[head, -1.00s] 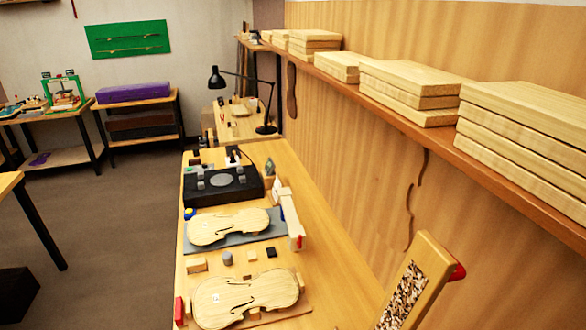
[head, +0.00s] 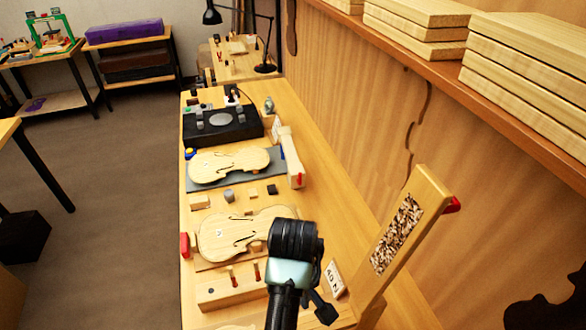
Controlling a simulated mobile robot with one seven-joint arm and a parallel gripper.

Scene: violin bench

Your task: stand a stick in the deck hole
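I cannot tell which hole is the deck hole. My arm rises from the bottom centre in front of the bench, just right of the block, and covers part of it. A small dark part beside the arm may be my gripper (head: 322,310); its fingers are not clear, and I cannot tell whether it holds anything.
Behind the block lies a violin plate (head: 240,236), with another violin plate (head: 230,165) on a grey mat farther back. A tilted wooden board (head: 412,235) with a speckled window stands at right, by a marked card (head: 335,279). A shelf of planks (head: 520,75) overhangs the right.

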